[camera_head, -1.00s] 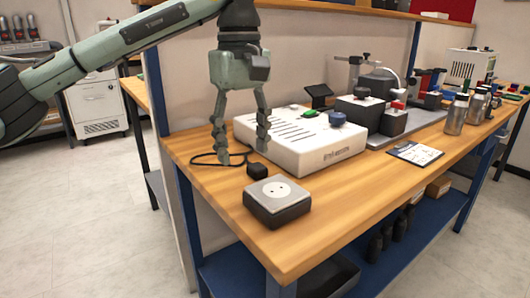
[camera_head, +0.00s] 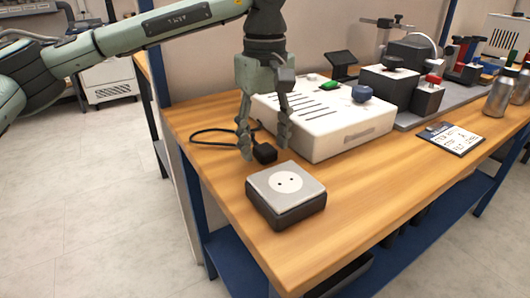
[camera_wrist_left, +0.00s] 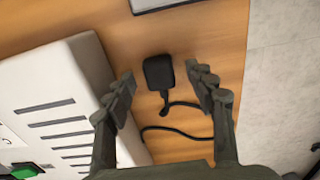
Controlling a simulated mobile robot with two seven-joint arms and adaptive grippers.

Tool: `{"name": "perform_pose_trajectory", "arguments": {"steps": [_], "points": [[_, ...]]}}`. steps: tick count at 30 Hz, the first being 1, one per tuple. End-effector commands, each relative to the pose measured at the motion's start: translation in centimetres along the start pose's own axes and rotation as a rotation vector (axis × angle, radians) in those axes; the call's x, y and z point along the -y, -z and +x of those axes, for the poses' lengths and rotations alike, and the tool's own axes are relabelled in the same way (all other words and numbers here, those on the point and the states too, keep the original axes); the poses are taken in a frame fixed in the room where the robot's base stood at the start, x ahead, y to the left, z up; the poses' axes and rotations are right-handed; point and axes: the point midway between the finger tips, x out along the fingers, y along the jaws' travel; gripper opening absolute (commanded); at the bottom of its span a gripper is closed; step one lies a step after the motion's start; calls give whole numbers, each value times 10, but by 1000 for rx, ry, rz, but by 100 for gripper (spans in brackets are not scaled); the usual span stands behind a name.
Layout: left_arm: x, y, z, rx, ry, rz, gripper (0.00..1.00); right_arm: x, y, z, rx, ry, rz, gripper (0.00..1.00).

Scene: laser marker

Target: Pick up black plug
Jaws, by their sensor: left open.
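The black plug (camera_head: 265,153) lies on the wooden table between the white box and the socket block, with its black cable (camera_head: 210,131) curling behind. My left gripper (camera_head: 265,150) points down over it, with its two fingers apart on either side of the plug in the head view. In the left wrist view the plug (camera_wrist_left: 158,72) sits ahead of and between the open fingertips (camera_wrist_left: 163,78), with no contact visible. The socket block (camera_head: 287,192) has a grey top with a round white socket. My right gripper does not show.
The white slotted box (camera_head: 325,125) stands close to the right of the left gripper. A card (camera_head: 450,138), metal bottles (camera_head: 500,95) and a grey platform with devices stand further right. The front table (camera_head: 350,215) is clear.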

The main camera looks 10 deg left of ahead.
Motion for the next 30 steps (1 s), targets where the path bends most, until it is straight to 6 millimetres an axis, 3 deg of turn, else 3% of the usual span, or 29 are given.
{"name": "perform_pose_trajectory", "arguments": {"steps": [8, 20, 30], "points": [[0, 0, 3, 0, -1, 0, 54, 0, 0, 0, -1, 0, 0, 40], [0, 0, 3, 0, -1, 0, 5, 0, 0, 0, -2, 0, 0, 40], [-1, 0, -6, -1, -3, 0, 5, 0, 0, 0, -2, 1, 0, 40]]}}
